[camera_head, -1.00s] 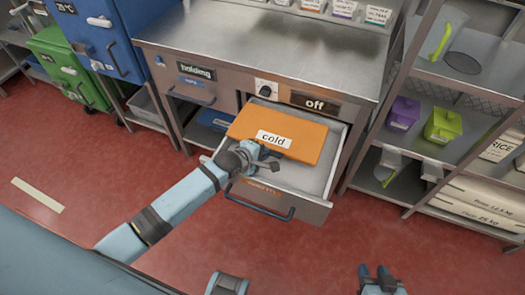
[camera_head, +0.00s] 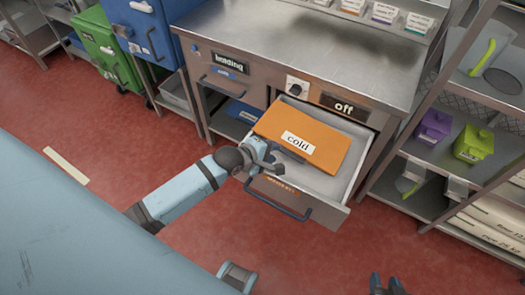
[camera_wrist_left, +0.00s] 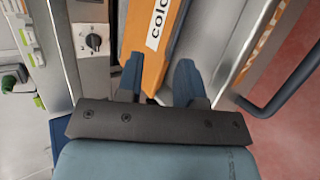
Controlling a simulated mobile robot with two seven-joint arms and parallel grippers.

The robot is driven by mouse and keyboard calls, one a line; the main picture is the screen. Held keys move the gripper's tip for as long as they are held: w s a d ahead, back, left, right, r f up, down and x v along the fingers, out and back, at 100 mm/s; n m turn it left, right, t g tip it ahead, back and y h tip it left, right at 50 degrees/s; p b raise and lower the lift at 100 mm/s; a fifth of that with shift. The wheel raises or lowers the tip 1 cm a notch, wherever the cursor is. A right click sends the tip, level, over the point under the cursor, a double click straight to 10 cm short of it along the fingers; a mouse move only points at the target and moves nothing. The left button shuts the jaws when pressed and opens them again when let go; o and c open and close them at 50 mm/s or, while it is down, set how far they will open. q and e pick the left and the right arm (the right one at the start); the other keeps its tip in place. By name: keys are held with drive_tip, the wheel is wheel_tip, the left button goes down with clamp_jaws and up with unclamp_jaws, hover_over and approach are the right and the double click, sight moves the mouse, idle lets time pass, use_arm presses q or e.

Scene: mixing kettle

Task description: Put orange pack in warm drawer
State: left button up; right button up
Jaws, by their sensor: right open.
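The orange pack (camera_head: 300,138), labelled "cold", lies in the upper left part of an open drawer (camera_head: 330,198) below a knob (camera_head: 297,87) and an "off" sign (camera_head: 349,107). I cannot tell whether it is flat on the drawer floor. My left gripper (camera_head: 272,160) is at the pack's near left edge, above the drawer's front left. In the left wrist view its fingers (camera_wrist_left: 158,80) are apart, with an end of the pack (camera_wrist_left: 158,58) just beyond and between them. My right gripper (camera_head: 386,284) is open and empty at the bottom edge, far from the drawer.
The steel counter (camera_head: 300,45) stands above the drawer. A shelf rack (camera_head: 440,185) with purple and green containers stands at the right. Blue (camera_head: 145,35) and green (camera_head: 103,45) bins are at the upper left. The red floor (camera_head: 300,250) before the drawer is clear.

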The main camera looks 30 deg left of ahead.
use_arm(q)
drive_tip(key=v, duration=0.3)
drive_tip(key=shift+s+a+r, duration=0.1)
drive_tip(key=shift+s+r, duration=0.05)
drive_tip(key=shift+s, duration=0.35)
drive_tip(key=s+d+f+m, duration=0.2)
drive_tip(key=s+f+m, duration=0.1)
drive_tip(key=s+m, duration=0.4)
drive_tip(key=s+d+f+m+y, duration=0.1)
drive_tip(key=s+d+f+m, duration=0.1)
drive_tip(key=s+m, duration=0.5)
drive_tip(key=f+m, duration=0.1)
drive_tip(key=m, duration=0.3)
drive_tip(key=shift+s+d+f, duration=0.2)
drive_tip(key=shift+s+f, duration=0.1)
drive_tip(key=shift+s, duration=0.05)
